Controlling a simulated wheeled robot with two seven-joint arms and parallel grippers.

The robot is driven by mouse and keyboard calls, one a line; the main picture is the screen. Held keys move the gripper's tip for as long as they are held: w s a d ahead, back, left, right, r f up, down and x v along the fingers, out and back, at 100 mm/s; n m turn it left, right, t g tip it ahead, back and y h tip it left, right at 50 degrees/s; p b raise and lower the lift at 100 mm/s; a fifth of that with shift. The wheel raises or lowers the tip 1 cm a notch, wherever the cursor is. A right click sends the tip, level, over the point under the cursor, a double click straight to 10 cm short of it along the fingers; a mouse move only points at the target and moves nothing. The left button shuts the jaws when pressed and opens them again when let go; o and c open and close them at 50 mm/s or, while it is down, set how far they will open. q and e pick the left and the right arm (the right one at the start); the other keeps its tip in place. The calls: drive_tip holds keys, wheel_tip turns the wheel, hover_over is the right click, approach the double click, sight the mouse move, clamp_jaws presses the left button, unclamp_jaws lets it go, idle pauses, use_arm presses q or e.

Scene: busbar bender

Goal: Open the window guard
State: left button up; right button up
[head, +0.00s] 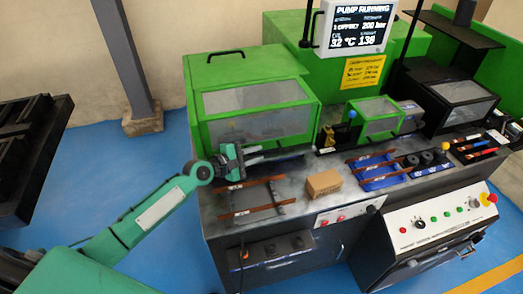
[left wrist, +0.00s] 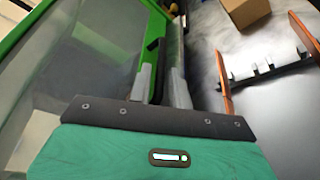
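The window guard is the green-framed clear panel (head: 260,112) on the large green machine housing at the left of the bench. It looks down, with its lower edge near the bench top. It also fills the left of the left wrist view (left wrist: 85,60). My left gripper (head: 262,155) is low in front of this edge, its fingers pointing right. In the left wrist view, its two grey fingers (left wrist: 163,85) are apart, and a black bar (left wrist: 154,65) along the guard's edge lies between them, close to the left finger. Contact is unclear. My right gripper is not seen.
A brown box (head: 324,183) stands on the bench to the right of the gripper. Copper-coloured bars on a rack (head: 252,196) lie in front of it. A smaller green guard (head: 375,117) and a blue tray (head: 380,183) are farther right.

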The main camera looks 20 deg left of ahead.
use_arm(q)
drive_tip(key=shift+x, duration=1.4)
drive_tip(key=shift+c, duration=0.2)
clamp_jaws()
